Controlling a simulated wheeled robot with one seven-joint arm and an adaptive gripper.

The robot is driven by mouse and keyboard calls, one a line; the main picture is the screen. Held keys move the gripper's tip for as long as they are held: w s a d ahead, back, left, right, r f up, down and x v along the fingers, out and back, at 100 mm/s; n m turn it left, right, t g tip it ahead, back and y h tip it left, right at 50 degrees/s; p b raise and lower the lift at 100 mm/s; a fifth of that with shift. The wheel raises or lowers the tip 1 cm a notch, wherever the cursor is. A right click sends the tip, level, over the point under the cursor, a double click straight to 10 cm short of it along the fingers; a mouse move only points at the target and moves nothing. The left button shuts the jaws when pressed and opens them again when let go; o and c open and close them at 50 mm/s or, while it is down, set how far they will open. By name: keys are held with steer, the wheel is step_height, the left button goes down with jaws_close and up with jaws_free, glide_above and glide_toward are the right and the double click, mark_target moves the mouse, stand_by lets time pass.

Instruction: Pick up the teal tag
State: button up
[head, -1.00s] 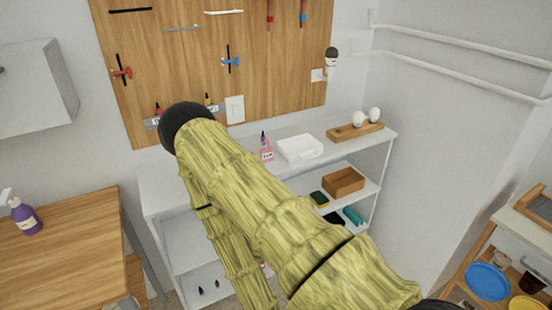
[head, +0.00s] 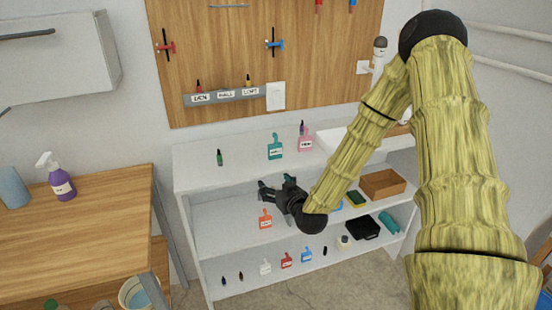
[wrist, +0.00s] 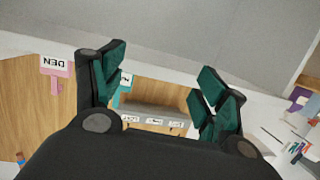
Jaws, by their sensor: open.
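The teal tag (head: 275,150) stands on the white unit's top shelf (head: 225,170) in the head view, with a white label on its front. In the wrist view the teal tag (wrist: 123,88) shows just inside the left finger, which partly hides it. My gripper (head: 277,184) is open and empty, in front of the unit and below the teal tag in the head view. It does not touch the tag. The open fingers with dark green pads also show in the wrist view (wrist: 158,78).
A pink tag (head: 305,143) stands right of the teal one, and a small green bottle (head: 220,158) stands to its left. An orange tag (head: 265,220) is on the shelf below. A white tray (head: 335,140) is further right. A labelled grey rack (head: 225,95) hangs behind.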

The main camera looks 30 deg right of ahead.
steer(key=t+h, duration=0.1)
steer(key=t, duration=0.1)
glide_toward(276, 150)
steer(key=shift+m+h, duration=0.4)
steer(key=shift+a+x, duration=0.2)
steer(key=shift+x, duration=1.3)
steer(key=shift+a+x, duration=0.2)
steer(key=shift+x, duration=1.3)
steer(key=x, duration=0.1)
steer(key=p+x, duration=0.1)
steer(key=x, duration=0.1)
steer(key=shift+w+d+f, duration=0.15)
steer(key=shift+w+d, duration=0.2)
steer(key=shift+w+p, duration=0.3)
steer(key=shift+w, duration=0.25)
steer(key=c, duration=1.1)
